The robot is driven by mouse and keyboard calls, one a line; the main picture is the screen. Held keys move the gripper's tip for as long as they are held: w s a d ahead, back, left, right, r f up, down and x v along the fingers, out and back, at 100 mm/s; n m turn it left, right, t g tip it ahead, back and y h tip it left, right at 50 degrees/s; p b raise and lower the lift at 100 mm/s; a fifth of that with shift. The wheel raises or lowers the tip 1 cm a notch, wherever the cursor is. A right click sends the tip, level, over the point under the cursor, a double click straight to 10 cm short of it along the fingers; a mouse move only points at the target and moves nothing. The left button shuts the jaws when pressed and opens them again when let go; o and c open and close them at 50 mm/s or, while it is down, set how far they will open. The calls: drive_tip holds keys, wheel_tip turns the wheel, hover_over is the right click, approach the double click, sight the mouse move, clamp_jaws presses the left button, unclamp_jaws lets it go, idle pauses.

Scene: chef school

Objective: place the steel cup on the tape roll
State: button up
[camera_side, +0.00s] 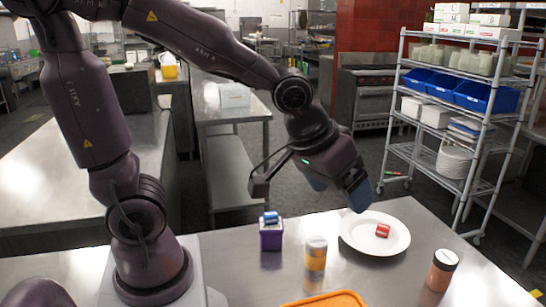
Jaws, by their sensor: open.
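My gripper (339,197) is open and empty, tilted, with its two blue fingertips apart above the back edge of the table. It hangs up and to the left of a white plate. I cannot make out a steel cup for certain. I also cannot clearly pick out a tape roll. A small blue object (270,217) sits on a purple box (270,237), left of the gripper and lower, too small to identify. A small red object (382,230) lies on the white plate (357,242), also too small to identify.
An orange tray (325,300) is at the front edge of view. The steel table (395,285) is bare between the tray and brown container.

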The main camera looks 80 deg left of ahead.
drive_tip(key=s+a+r+m, duration=0.1)
drive_tip(key=s+a+r, duration=0.1)
drive_tip(key=s, duration=0.3)
drive_tip(key=s+a+r+m, duration=0.2)
drive_tip(key=s, duration=0.2)
drive_tip(key=shift+s+r, duration=0.35)
drive_tip(key=shift+s, duration=0.05)
